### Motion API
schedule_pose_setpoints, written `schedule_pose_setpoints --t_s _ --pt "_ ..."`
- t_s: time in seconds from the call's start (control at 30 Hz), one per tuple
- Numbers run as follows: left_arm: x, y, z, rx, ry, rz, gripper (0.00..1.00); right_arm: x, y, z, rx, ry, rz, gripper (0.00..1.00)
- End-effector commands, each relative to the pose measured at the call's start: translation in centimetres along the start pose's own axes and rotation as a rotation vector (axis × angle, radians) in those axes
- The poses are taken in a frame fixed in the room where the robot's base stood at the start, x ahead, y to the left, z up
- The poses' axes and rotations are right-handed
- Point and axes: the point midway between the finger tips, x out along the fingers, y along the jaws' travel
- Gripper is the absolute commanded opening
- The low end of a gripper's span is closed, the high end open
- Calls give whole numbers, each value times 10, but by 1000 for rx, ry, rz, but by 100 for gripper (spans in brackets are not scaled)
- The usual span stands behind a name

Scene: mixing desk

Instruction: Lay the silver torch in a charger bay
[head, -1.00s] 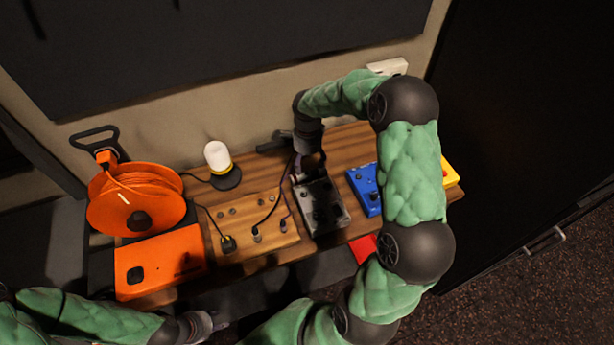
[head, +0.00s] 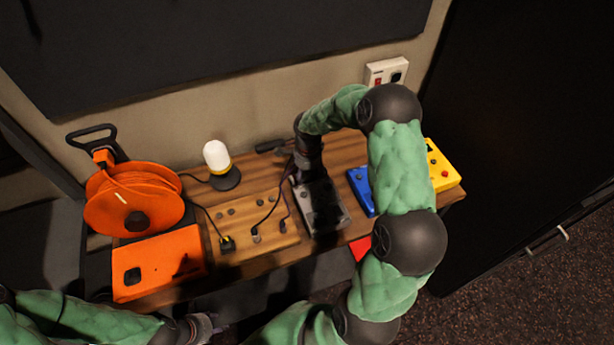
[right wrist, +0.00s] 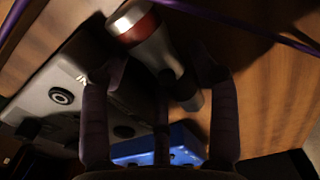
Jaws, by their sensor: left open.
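The silver torch (right wrist: 151,40), with a dark red band near its head, lies slanted between the fingers of my right gripper (right wrist: 162,62) in the right wrist view. I cannot tell whether both fingers touch it. In the head view my right gripper (head: 303,175) points down at the back left corner of a grey box (head: 326,212). The grey box also shows in the right wrist view (right wrist: 62,97). No charger bay can be made out clearly. My left gripper (head: 207,326) is open and empty, low at the desk's front left.
A blue box (head: 361,190) and a yellow box (head: 442,170) stand right of the grey one. A wooden board (head: 262,238) with cables, a lamp (head: 217,160), an orange reel (head: 135,200) and an orange box (head: 160,262) stand left. A dark elongated object (head: 270,146) lies behind.

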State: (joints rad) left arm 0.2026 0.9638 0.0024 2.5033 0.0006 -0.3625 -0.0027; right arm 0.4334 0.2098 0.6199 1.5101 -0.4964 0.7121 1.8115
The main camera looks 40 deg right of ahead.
Motion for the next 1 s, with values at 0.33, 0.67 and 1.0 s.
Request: schedule_pose_setpoints --t_s 0.33,0.67,1.0 --pt "0 0 0 0 0 0 43 0 0 0 0 0 0 1" --pt "-3 1 0 0 0 0 43 -13 0 0 1 0 -1 1" --pt "-10 4 0 0 0 0 43 -58 19 8 -2 0 -3 1"
